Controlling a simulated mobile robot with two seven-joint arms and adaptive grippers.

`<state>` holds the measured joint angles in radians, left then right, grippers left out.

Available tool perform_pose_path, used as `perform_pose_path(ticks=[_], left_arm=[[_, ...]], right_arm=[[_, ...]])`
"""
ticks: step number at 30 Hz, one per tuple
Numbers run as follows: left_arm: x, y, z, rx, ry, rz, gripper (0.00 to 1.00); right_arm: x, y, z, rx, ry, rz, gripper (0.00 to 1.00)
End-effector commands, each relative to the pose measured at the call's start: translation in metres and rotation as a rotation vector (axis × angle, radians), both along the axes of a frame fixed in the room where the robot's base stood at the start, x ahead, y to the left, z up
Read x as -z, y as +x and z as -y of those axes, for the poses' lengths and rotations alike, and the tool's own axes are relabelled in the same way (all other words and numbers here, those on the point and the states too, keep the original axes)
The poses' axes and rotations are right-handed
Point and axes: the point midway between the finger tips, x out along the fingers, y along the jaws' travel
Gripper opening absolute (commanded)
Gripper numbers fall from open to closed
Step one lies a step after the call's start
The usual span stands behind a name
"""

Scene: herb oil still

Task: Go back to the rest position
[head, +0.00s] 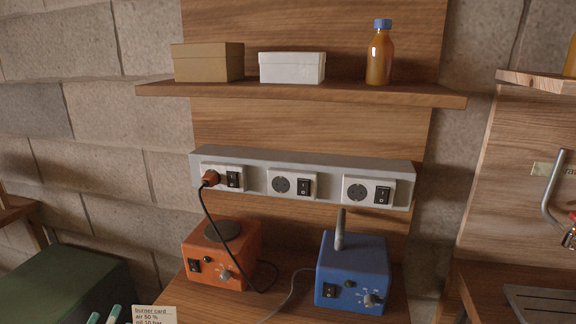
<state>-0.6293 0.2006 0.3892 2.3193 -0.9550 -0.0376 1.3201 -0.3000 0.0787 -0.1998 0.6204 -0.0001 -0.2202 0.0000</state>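Neither my left nor my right gripper shows in the head view, and no part of my arms is visible. A grey power strip (335,166) is fixed to the wooden back panel. An orange plug (211,177) sits in its left socket, with a black cable running down from it. An orange box device (222,251) with a dark round top stands below on the left. A blue box device (352,273) with an upright grey rod stands on the right.
A wooden shelf (300,93) holds a tan box (208,62), a white box (292,67) and an orange bottle (379,55) with a blue cap. A dark green box (65,285) is at lower left. A paper card (154,315) stands at the bottom. A metal tap (553,190) is at right.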

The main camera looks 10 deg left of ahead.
Motion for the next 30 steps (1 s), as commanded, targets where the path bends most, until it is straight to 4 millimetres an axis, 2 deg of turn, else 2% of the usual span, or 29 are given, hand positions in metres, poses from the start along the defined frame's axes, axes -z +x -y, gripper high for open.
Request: perform_pose_path(ticks=[3,5,6,9,13,18,25,26,30], left_arm=[[0.029,-0.002,-0.010,-0.184,-0.070,-0.123,0.57],[0.054,-0.006,-0.009,-0.250,-0.100,-0.236,0.57],[0.072,-0.010,-0.004,-0.280,-0.117,-0.326,0.57],[0.120,-0.025,0.020,-0.293,-0.141,-0.580,0.57],[0.166,-0.050,0.062,-0.214,-0.135,-0.875,0.57],[0.200,-0.085,0.114,-0.042,-0.091,-1.159,0.57],[0.219,-0.134,0.176,0.243,-0.002,-1.432,0.57],[0.222,-0.138,0.181,0.271,0.009,-1.457,0.57],[0.257,-0.129,0.178,0.255,0.006,-1.467,0.57]], right_arm=[[0.000,0.000,0.000,0.000,0.000,0.000,0.61],[0.000,0.000,0.000,0.000,0.000,0.000,0.61],[0.000,0.000,0.000,0.000,0.000,0.000,0.61],[0.000,0.000,0.000,0.000,0.000,0.000,0.61],[0.000,0.000,0.000,0.000,-0.001,0.000,0.61],[0.000,0.000,0.001,0.000,-0.001,0.000,0.61],[0.000,0.000,0.001,0.000,-0.001,0.000,0.61],[0.000,0.000,0.001,0.000,-0.001,0.000,0.61],[-0.003,0.000,0.002,-0.001,-0.002,-0.001,0.61]])
